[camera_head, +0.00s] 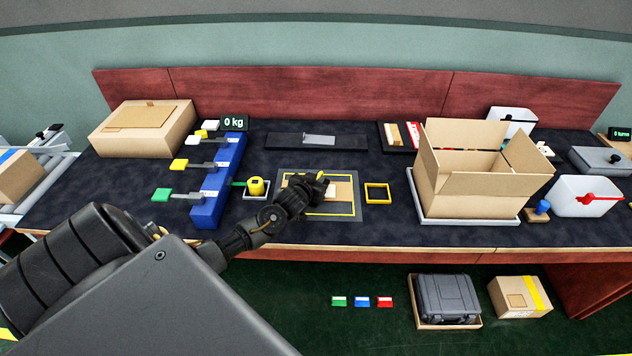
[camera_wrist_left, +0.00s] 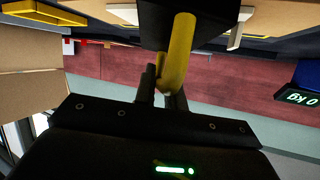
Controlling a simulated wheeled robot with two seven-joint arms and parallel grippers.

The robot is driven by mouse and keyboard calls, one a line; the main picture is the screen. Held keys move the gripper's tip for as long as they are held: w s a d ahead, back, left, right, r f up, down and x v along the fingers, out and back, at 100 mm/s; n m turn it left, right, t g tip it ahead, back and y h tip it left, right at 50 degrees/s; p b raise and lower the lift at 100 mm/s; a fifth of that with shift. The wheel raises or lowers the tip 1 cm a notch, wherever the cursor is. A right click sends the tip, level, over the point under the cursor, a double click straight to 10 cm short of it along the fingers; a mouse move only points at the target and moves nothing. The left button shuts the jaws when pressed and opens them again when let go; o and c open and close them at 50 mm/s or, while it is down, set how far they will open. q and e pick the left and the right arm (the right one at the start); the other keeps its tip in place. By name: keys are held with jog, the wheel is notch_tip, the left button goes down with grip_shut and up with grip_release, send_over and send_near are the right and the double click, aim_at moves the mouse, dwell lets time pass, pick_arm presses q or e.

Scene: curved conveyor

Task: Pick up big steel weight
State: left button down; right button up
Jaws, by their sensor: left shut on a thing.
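The big steel weight shows in the left wrist view as a dark block (camera_wrist_left: 190,22) with a yellow bar handle (camera_wrist_left: 178,55). My left gripper (camera_wrist_left: 168,85) is shut on that handle, with the dark block beyond it. In the head view, my left gripper (camera_head: 318,182) is over the yellow-outlined mat (camera_head: 345,211) in the middle of the bench. There the weight is mostly hidden by the gripper, and I cannot tell whether it touches what is below. My right gripper is not in view.
A yellow square frame (camera_head: 377,193) lies to the right. An open cardboard box (camera_head: 470,190) stands farther right, and a closed box (camera_head: 142,128) at back left.

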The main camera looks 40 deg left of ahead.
pick_arm(q)
jog(key=shift+w+r, duration=0.1)
jog(key=shift+r, duration=0.15)
